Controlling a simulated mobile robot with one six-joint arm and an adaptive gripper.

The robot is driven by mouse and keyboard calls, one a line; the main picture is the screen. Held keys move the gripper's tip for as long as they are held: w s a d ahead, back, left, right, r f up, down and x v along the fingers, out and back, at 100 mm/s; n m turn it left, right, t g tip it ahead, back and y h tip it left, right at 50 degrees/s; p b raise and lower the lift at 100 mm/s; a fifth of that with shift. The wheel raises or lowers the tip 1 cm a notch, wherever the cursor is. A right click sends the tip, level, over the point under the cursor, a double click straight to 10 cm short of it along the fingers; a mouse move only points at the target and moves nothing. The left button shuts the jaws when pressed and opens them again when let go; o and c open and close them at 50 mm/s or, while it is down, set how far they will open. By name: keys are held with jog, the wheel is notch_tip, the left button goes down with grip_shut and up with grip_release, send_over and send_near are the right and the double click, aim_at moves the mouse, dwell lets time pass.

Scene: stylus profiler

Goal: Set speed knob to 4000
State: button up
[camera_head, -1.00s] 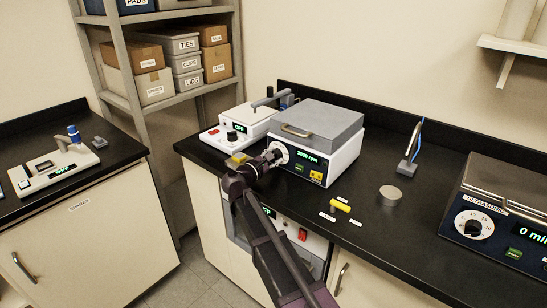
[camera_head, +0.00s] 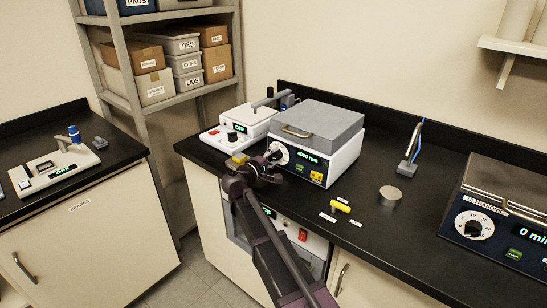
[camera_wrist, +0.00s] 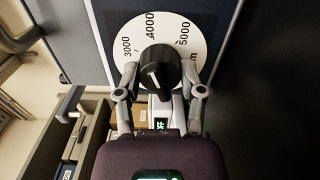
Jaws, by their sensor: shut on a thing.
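The speed knob (camera_wrist: 160,68) is black with a pale pointer line, on a white dial (camera_wrist: 128,28) marked 3000, 4000 and 5000. The dial (camera_head: 280,149) is on the front of a white and dark blue machine (camera_head: 345,160) with a grey lid. The machine's green display (camera_head: 308,155) reads 4000 rpm. My gripper (camera_wrist: 161,82) has a finger on each side of the knob and is shut on it. In the head view my gripper (camera_head: 271,164) partly hides the dial.
A smaller white device (camera_head: 240,125) with an OFF display stands left of the machine. A yellow piece (camera_head: 341,206), small labels and a grey cylinder (camera_head: 390,196) lie on the black bench to the right. An ultrasonic bath (camera_head: 490,210) stands at far right.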

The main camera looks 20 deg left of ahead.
jog(key=shift+w+r+m, duration=0.1)
jog(key=shift+w+m, duration=0.05)
jog(key=shift+m, duration=0.25)
jog(key=o, duration=1.2)
jog(key=shift+c, duration=0.2)
jog(key=shift+s, duration=0.2)
jog(key=v, duration=1.1)
jog(key=shift+s+a, duration=0.15)
jog(key=shift+s, duration=0.15)
